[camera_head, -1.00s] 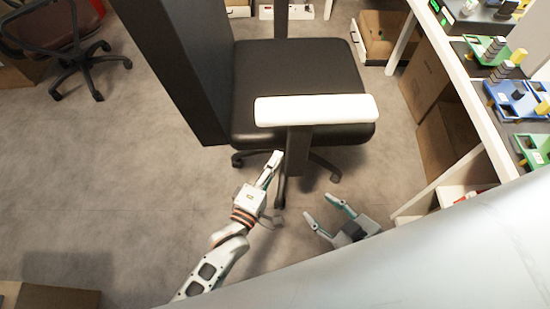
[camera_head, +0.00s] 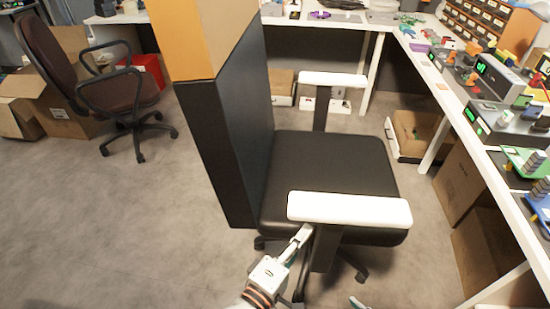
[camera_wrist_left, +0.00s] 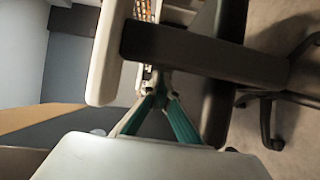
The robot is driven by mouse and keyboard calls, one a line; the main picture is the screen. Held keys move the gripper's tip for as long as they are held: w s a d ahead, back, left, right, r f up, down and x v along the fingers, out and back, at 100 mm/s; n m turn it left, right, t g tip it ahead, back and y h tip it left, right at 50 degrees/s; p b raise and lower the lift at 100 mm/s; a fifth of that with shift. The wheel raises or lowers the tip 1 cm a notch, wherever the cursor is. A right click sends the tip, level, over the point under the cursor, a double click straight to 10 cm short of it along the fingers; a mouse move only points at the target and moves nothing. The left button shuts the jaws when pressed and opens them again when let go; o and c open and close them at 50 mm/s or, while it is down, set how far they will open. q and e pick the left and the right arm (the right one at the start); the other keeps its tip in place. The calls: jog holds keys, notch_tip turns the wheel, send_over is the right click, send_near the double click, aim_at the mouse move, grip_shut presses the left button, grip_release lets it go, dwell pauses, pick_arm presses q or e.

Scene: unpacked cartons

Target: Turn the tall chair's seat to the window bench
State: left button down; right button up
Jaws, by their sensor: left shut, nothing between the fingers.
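The tall chair has a high black back (camera_head: 225,150) with an orange upper part, a black seat (camera_head: 330,165) and white armrests. Its back stands at the left and its seat points right, towards the long white bench (camera_head: 465,115). I cannot tell which bench is the window bench. My left gripper (camera_head: 307,231) is shut and empty, its tips under the near armrest (camera_head: 350,209), beside the dark post (camera_head: 325,250). In the left wrist view the closed fingers (camera_wrist_left: 160,80) lie close to the post (camera_wrist_left: 200,55); contact is unclear. Only a tip of my right gripper (camera_head: 357,303) shows.
A second bench runs along the back. A brown office chair (camera_head: 125,90) and open cartons (camera_head: 65,115) stand at the left. Cartons (camera_head: 465,185) and an open box (camera_head: 413,135) sit under the right bench. Floor at the left front is clear.

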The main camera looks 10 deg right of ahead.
pick_arm(q)
jog(key=s+a+f+m+y+p, duration=0.2)
jog(key=s+a+m+y+p, duration=0.1)
jog(key=a, duration=0.8)
jog(key=s+a+f+m+g+y+p, duration=0.1)
jog(key=s+a+f+m+y+p, duration=0.1)
jog(key=s+a+m, duration=0.4)
jog(key=s+a+f+m+g+y+p, duration=0.1)
jog(key=s+a+f+m+y+p, duration=0.2)
jog(key=s+a, duration=0.5)
jog(key=a+m+y+p, duration=0.1)
jog(key=a+y+p, duration=0.1)
jog(key=a, duration=0.5)
jog(key=shift+s+a+m+p, duration=0.2)
jog(key=shift+a+m+p, duration=0.15)
jog(key=shift+p, duration=0.5)
pick_arm(e)
jog(key=shift+m, duration=0.4)
jog(key=r, duration=0.2)
jog(key=s+r, duration=0.1)
jog(key=r, duration=0.2)
jog(key=shift+s+r, duration=0.15)
jog(key=shift+r, duration=0.15)
pick_arm(q)
jog(key=shift+f, duration=0.1)
